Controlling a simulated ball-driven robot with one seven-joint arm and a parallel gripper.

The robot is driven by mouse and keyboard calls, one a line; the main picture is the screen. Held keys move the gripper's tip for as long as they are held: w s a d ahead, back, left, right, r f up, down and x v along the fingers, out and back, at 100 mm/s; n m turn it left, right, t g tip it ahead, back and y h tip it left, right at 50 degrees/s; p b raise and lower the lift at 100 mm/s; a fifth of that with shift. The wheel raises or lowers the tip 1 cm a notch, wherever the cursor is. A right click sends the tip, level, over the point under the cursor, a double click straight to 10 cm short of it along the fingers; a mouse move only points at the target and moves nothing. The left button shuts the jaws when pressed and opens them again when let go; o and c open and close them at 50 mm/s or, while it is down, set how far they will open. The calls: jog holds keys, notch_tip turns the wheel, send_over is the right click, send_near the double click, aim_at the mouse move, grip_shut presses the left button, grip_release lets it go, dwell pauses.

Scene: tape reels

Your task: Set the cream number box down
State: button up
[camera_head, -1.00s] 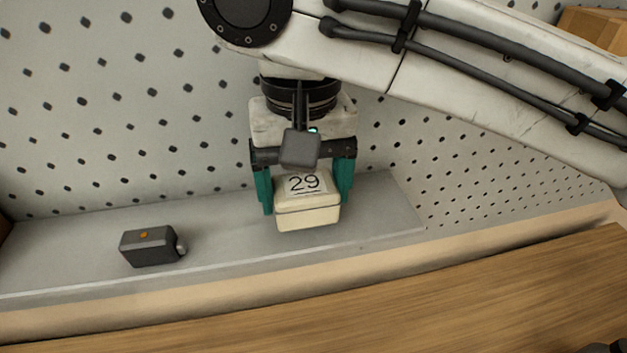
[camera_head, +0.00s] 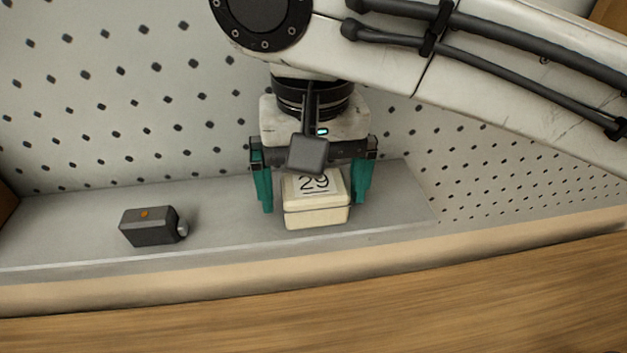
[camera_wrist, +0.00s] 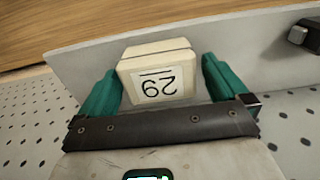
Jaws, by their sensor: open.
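The cream number box (camera_head: 318,214), marked 29 on its top, sits upright on the grey shelf (camera_head: 220,229). My gripper (camera_head: 314,207) is above it with its teal fingers open, one to each side of the box. In the head view a gap shows between the left finger and the box; the right finger is close to the box's side. The wrist view shows the box (camera_wrist: 158,75) between the spread fingers, with gaps on both sides. The back of the box is hidden by my gripper in the head view.
A dark grey small device (camera_head: 150,227) with an orange button and a round knob stands on the shelf to the left. A perforated panel (camera_head: 120,90) rises behind. A wooden surface (camera_head: 330,310) lies in front. The shelf between device and box is clear.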

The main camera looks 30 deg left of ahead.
aim_at(313, 182)
notch_tip(313, 182, up, 12)
jog(key=b, duration=0.2)
dwell(0.5)
